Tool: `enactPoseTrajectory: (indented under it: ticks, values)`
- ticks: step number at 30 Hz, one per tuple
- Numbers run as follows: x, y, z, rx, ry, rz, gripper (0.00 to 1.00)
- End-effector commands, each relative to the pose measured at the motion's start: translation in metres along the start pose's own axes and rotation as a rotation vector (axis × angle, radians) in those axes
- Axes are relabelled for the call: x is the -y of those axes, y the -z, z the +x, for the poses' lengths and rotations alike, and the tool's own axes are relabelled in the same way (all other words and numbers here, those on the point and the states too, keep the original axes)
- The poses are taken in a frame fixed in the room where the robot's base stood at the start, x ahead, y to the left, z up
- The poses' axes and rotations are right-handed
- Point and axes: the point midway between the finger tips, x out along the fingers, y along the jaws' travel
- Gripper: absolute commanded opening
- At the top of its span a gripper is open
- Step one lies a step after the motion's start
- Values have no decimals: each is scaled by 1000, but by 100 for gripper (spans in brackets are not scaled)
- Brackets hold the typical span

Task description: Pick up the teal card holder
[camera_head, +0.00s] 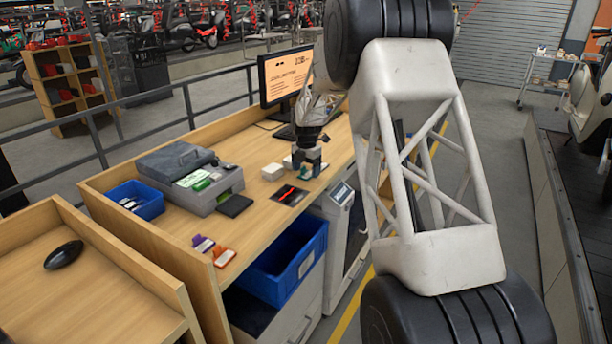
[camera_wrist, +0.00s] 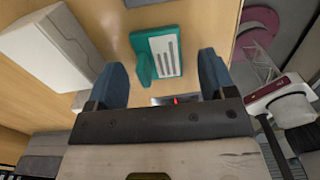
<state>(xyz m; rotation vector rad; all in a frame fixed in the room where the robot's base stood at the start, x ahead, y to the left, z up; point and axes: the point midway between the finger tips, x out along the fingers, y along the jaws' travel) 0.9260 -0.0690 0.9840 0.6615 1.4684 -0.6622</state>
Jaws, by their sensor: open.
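The teal card holder (camera_wrist: 144,66) stands on the wooden counter in the wrist view, with a white, grey-striped face on its right side. My gripper (camera_wrist: 161,64) is open, with one blue-grey finger to the left of the holder and one to the right. Clear gaps show on both sides, and neither finger appears to touch it. In the head view my gripper (camera_head: 307,161) points down over the counter, and a small teal patch of the holder (camera_head: 305,174) shows at its fingertips. Most of the holder is hidden there.
A white box (camera_head: 272,172) sits left of my gripper; a black pad with red marks (camera_head: 287,196) lies in front. A monitor (camera_head: 285,75) stands behind. The counter (camera_head: 165,228) also bears a grey register (camera_head: 200,190) and blue bin (camera_head: 136,200). A larger blue bin (camera_head: 290,268) is below.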

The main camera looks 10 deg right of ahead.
Motion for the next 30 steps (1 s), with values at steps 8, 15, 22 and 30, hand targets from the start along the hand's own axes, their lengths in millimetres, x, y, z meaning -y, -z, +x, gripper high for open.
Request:
enactPoseTrajectory:
  ticks: [8, 15, 22, 30]
  values:
    - [0, 0, 8, 0, 0, 0, 77]
    - [0, 0, 8, 0, 0, 0, 77]
    - [0, 0, 8, 1, 0, 0, 69]
    - [0, 0, 8, 1, 0, 0, 28]
